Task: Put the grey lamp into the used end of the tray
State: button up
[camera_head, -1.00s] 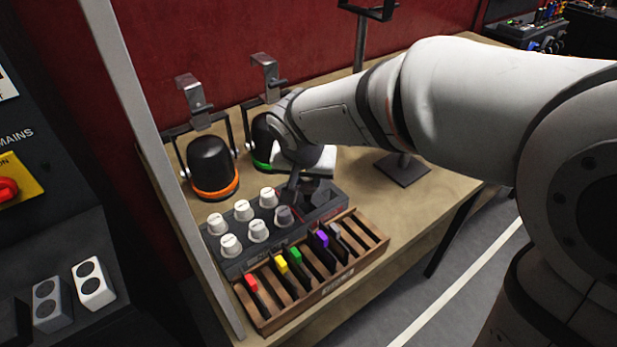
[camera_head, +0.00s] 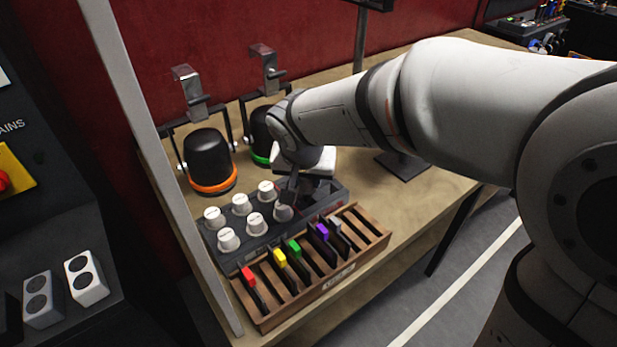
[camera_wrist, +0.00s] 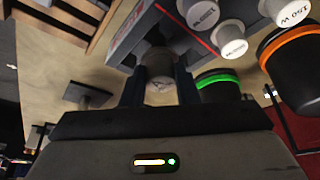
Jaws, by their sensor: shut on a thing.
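The grey lamp, a small round grey cylinder (camera_wrist: 157,62), is between the two fingers of my gripper (camera_wrist: 158,88) in the wrist view. My gripper is shut on it. In the head view my gripper (camera_head: 299,186) is low over the right end of the dark tray (camera_head: 243,262), and the lamp is largely hidden there. The tray holds several white, lettered caps (camera_head: 228,239) in its left part. A red line (camera_wrist: 200,42) crosses the tray beside those caps in the wrist view. I cannot tell whether the lamp touches the tray.
A wooden rack (camera_head: 262,322) with coloured tabbed cards stands along the tray's front. Two black domes, one with an orange ring (camera_head: 210,160) and one with a green ring (camera_head: 261,128), stand behind the tray. A grey post (camera_head: 150,150) rises at the left.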

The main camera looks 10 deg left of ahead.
aim_at(306, 190)
jog(key=shift+f+b, duration=1.95)
jog(key=shift+f, duration=0.1)
jog(key=o, duration=1)
jog(key=shift+o, duration=0.2)
jog(key=v, duration=0.8)
jog(key=shift+f, duration=0.1)
